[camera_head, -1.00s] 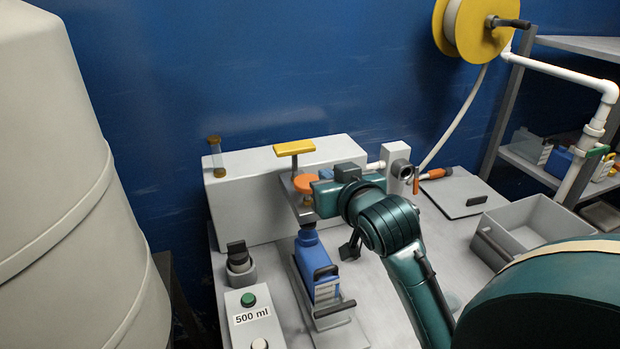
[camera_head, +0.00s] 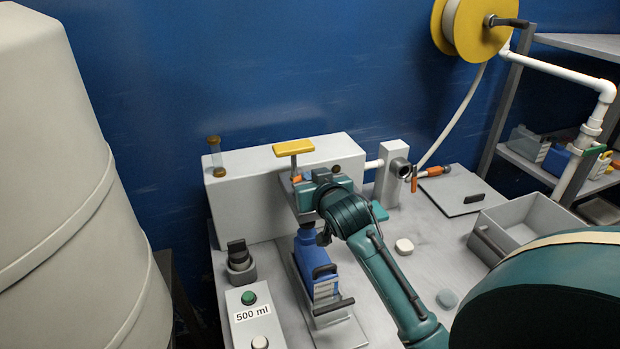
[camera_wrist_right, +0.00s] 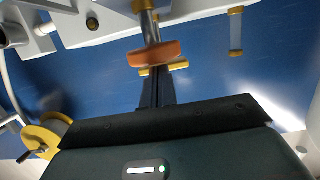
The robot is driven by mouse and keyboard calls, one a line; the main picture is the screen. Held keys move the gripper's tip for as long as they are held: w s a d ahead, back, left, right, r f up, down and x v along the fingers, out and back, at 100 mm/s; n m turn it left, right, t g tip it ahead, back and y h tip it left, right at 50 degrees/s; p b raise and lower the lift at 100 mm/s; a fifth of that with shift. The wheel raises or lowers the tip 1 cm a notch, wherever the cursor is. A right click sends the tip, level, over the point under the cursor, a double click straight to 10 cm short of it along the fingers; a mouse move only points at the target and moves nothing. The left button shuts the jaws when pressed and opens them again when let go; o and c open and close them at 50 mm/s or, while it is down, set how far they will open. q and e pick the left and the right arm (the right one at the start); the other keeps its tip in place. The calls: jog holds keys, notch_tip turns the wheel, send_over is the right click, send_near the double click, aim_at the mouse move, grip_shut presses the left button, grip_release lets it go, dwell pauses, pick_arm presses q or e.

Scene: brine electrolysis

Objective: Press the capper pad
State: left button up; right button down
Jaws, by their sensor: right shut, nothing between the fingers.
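The capper pad, an orange disc, shows as a sliver in the head view (camera_head: 297,179), mostly hidden by my right gripper. In the right wrist view the orange pad (camera_wrist_right: 155,53) is on a metal rod, just beyond the fingertips. My right gripper (camera_wrist_right: 157,76) is shut and empty, its dark fingers together and pointing at the pad. I cannot tell whether they touch it. In the head view the gripper (camera_head: 308,184) is at the capper, above a blue bottle (camera_head: 320,268) in a holder. My left gripper is out of view.
A yellow T-shaped handle (camera_head: 293,147) stands behind the gripper on a grey housing (camera_head: 245,190). A button box marked 500 ml (camera_head: 254,325) is at front left. A grey open bin (camera_head: 530,222) stands at right. A white cap (camera_head: 404,246) lies on the bench.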

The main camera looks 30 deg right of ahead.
jog(key=shift+f, duration=0.1)
notch_tip(320, 180, down, 4)
jog(key=shift+r+b, duration=0.25)
jog(key=shift+b, duration=0.55)
jog(key=shift+f, duration=0.25)
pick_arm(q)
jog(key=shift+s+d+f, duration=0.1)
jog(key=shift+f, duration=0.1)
